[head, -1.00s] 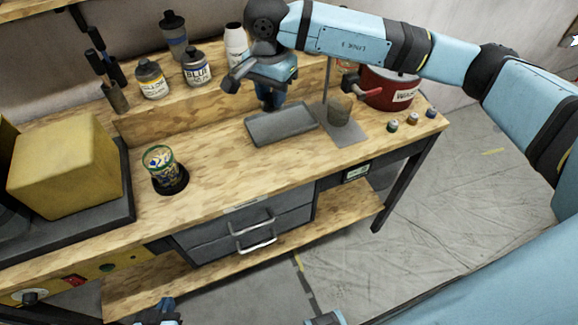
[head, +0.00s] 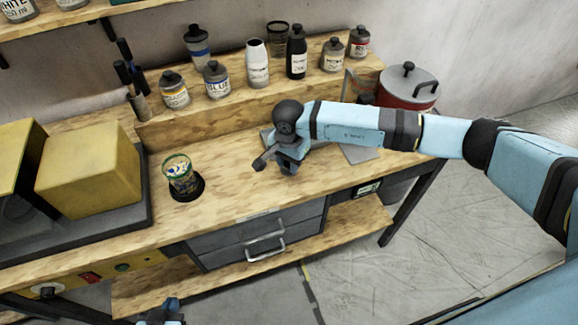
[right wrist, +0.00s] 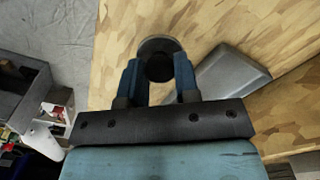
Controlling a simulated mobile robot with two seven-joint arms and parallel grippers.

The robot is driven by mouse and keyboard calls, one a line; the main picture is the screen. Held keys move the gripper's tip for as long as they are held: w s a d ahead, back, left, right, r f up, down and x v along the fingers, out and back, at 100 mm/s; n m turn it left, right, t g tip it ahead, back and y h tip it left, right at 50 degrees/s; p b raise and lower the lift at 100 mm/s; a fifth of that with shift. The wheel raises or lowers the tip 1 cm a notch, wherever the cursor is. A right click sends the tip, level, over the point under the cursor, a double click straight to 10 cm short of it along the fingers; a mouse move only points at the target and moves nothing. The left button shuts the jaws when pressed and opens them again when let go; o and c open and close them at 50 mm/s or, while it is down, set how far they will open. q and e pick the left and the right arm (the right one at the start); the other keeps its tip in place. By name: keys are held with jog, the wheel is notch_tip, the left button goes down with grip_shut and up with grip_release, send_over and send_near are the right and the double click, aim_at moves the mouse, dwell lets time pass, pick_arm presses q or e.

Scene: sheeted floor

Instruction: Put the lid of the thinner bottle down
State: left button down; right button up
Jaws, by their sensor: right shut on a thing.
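The lid is hidden in the head view.
Several capped bottles line the raised shelf, including a black one (head: 297,55). A red pot (head: 408,88) stands at the right. The bench front between cup and right gripper is clear.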

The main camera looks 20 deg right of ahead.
notch_tip(320, 180, down, 3)
jog(key=shift+f, duration=0.1)
jog(key=shift+f, duration=0.15)
jog(key=o, duration=0.9)
jog(key=shift+r, duration=0.2)
